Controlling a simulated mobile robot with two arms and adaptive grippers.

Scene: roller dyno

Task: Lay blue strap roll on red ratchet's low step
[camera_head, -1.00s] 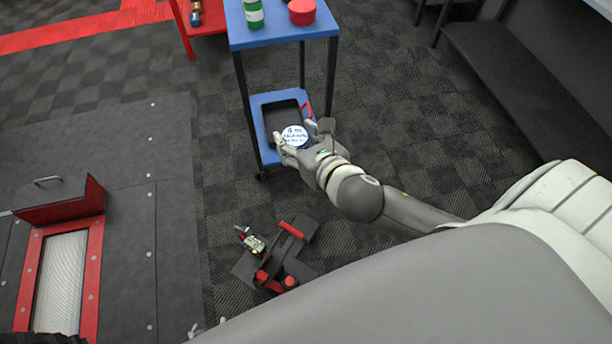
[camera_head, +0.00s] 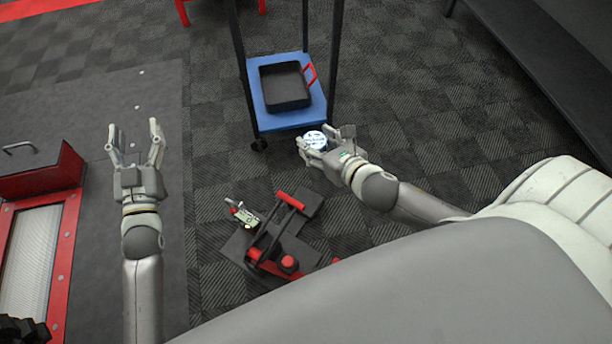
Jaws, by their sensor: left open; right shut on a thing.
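My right gripper (camera_head: 318,147) is shut on a small round roll (camera_head: 315,138) with a white and blue lettered face, which I take as the blue strap roll. It is held in front of the cart, clear of the cart's tray. A dark stepped device (camera_head: 270,245) with a red bar handle and red round parts stands on the floor below and left of that gripper; I take it as the red ratchet. Which part is its low step is hard to tell. My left gripper (camera_head: 137,135) is open and empty, over the grey floor plate at the left.
A cart's blue low shelf (camera_head: 262,117) holds a black tray (camera_head: 306,97) with a red handle. A small silver and green tool (camera_head: 243,213) lies by the dark device. A red-framed roller bed (camera_head: 65,255) is at left, a dark bench (camera_head: 540,60) at right.

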